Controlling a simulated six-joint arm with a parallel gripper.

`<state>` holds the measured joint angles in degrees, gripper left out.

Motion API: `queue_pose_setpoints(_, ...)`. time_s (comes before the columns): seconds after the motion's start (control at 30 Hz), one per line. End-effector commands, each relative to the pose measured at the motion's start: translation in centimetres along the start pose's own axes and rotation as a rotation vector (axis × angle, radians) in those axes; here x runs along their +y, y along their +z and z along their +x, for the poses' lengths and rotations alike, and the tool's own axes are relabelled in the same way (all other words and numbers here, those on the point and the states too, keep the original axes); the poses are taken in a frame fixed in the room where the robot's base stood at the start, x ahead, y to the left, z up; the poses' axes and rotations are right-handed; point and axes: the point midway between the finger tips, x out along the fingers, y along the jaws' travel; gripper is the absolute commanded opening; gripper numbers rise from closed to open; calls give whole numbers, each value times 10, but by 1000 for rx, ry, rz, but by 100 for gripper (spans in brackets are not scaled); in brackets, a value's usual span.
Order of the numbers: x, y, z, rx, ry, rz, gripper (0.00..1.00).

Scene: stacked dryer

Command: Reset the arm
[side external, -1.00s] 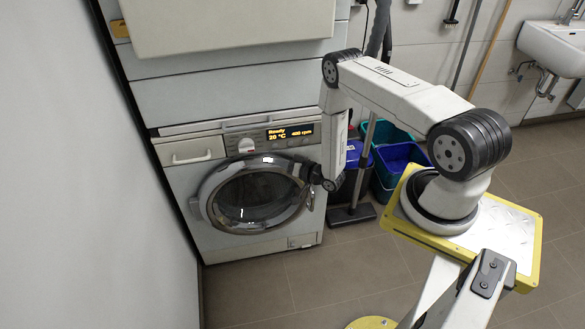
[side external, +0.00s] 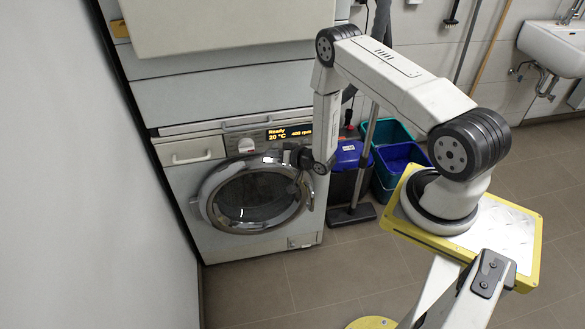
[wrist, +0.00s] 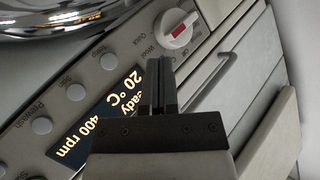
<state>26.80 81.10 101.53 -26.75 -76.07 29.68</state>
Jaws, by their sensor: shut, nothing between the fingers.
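My gripper (side external: 270,157) is in front of the machine (side external: 262,241), just below its control panel and near the top of the round door (side external: 255,195). In the wrist view my gripper (wrist: 160,68) has its two dark fingers together with nothing between them. The fingers point toward the dial (wrist: 175,28) and overlap the panel in the picture; whether they touch it cannot be told. The round door looks closed. The lit display (wrist: 103,115) reads Ready, 20 °C, 400 rpm.
A drawer front with a handle (side external: 190,158) is at the machine's upper left. A second unit (side external: 235,80) is stacked above. Buckets (side external: 397,160) and a floor tool (side external: 351,214) stand to the right. A wall (side external: 95,200) closes the left side.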

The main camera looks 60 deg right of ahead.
Motion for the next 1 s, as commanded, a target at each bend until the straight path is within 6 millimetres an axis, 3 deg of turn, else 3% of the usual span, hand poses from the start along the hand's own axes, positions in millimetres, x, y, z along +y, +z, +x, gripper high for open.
queue_pose_setpoints(0.2, -28, -30, 7, -109, 68, -95, 0)
queue_pose_setpoints(0.47, -62, -57, -1, -243, 145, -191, 0)
queue_pose_setpoints(0.77, -104, -80, -28, -401, 219, -286, 0)
queue_pose_setpoints(1.0, -137, -92, -64, -533, 264, -347, 0)
